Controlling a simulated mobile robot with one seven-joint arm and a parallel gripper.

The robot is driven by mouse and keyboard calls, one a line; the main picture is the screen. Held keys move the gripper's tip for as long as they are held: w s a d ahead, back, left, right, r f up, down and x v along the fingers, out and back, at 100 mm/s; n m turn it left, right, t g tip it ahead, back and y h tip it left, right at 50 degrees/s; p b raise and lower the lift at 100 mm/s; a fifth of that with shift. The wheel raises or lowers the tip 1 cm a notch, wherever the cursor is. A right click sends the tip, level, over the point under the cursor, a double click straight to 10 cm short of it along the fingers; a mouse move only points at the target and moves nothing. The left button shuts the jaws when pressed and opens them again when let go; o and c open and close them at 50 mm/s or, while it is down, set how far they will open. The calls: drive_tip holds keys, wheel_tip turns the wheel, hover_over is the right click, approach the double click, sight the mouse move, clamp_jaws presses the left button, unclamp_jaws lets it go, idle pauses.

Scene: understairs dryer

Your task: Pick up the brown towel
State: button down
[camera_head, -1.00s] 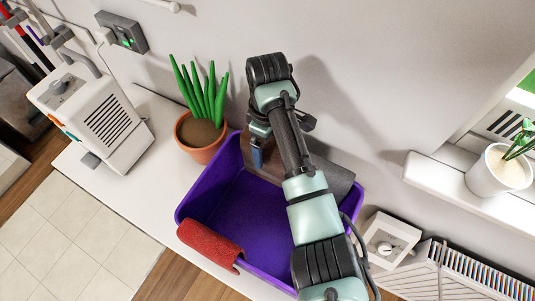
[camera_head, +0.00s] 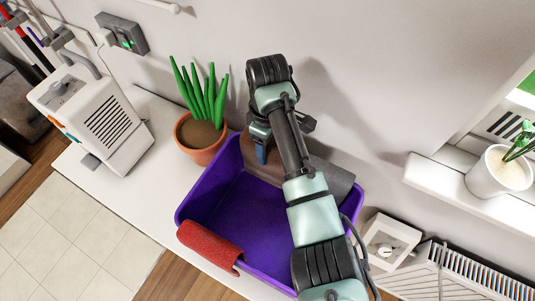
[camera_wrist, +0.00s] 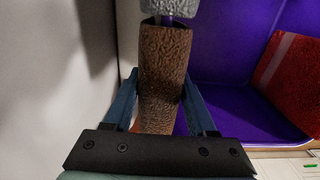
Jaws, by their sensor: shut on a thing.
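The brown towel (camera_wrist: 162,62) hangs over the back rim of the purple tub (camera_head: 235,205). In the wrist view it runs upright between the two blue fingers of my gripper (camera_wrist: 160,92), which is shut on it. In the head view, my gripper (camera_head: 268,150) is at the tub's back edge beside the plant pot. My arm covers part of the brown towel (camera_head: 267,170) there.
A grey towel (camera_head: 339,184) hangs on the same rim, right of the brown one. A red towel (camera_head: 210,246) lies over the front rim. A potted plant (camera_head: 201,138) stands close left of the tub. The wall (camera_head: 350,65) rises behind it.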

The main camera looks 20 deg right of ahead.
drive_tip(key=shift+r, duration=0.1)
drive_tip(key=shift+r, duration=0.65)
wheel_tip(320, 180, up, 26)
drive_tip(key=p, duration=1.2)
drive_tip(key=shift+r+p, duration=0.25)
drive_tip(key=shift+p, duration=0.05)
